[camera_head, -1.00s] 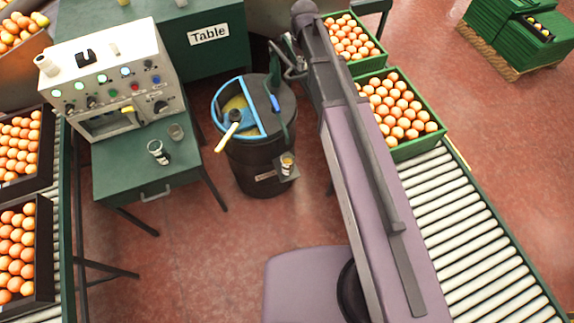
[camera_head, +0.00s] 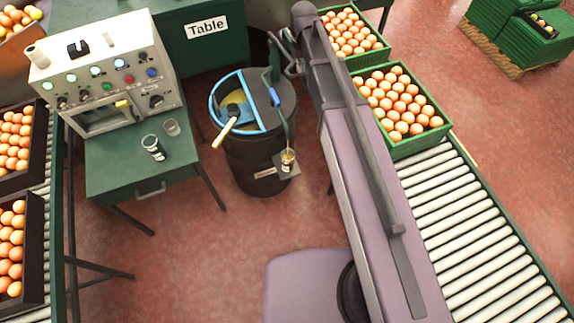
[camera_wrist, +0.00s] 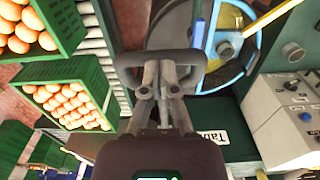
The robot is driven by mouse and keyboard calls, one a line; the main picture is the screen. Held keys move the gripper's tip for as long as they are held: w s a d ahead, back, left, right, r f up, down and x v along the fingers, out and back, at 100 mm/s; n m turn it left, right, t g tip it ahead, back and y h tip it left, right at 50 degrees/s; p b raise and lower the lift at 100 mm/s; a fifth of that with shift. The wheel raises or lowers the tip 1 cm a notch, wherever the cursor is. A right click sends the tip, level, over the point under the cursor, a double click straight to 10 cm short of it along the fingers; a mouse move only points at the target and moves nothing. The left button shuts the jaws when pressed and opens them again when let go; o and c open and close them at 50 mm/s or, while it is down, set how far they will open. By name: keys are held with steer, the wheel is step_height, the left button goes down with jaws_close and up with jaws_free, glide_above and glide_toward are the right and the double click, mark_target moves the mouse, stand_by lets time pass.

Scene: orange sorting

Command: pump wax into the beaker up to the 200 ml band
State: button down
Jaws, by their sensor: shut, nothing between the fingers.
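The dark wax drum (camera_head: 262,165) stands in the middle of the head view. Its blue-rimmed opening (camera_head: 212,105) shows yellowish wax and a yellow-handled tool. A pump with a blue handle (camera_head: 271,75) stands on the drum's lid. The beaker (camera_head: 288,158) sits on a small shelf at the drum's front, with amber wax low in it; its bands are too small to read. My gripper (camera_head: 284,48) is shut and empty, by the pump's upper end; I cannot tell whether it touches. My gripper (camera_wrist: 160,72) also shows above the drum in the wrist view.
Two glass vessels stand on the green table (camera_head: 115,165) at left, below a control box (camera_head: 105,65). Green crates of oranges (camera_head: 437,138) and a roller conveyor (camera_head: 480,230) lie right of my arm. Open red floor (camera_head: 200,270) lies in front.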

step_height(320, 180, down, 13)
steer(key=b, duration=1.2)
step_height(320, 180, up, 16)
steer(key=p, duration=1.6)
steer(key=shift+s+d+r+p, duration=0.15)
steer(key=shift+s+r+p, duration=0.1)
steer(key=shift+r+p, duration=0.25)
steer(key=shift+s+d+r+p, duration=0.1)
steer(key=shift+s+r+p, duration=0.15)
steer(key=shift+r, duration=0.35)
steer(key=shift+w+r, duration=0.1)
steer(key=shift+r, duration=0.1)
steer(key=shift+w+a+f, duration=0.25)
steer(key=shift+w, duration=0.2)
steer(key=shift+s+r, duration=0.1)
steer(key=shift+s, duration=0.05)
steer(key=s+d+f+m+b, duration=0.1)
steer(key=s+d+f+m, duration=0.1)
steer(key=s+d, duration=0.5)
steer(key=s+d+f+m+b, duration=0.1)
steer(key=s+d+m+b, duration=0.1)
steer(key=s+d, duration=0.5)
steer(key=s, duration=0.4)
steer(key=shift+s+d+f+m, duration=0.2)
steer(key=shift+d+f+m, duration=0.1)
steer(key=shift+f, duration=0.1)
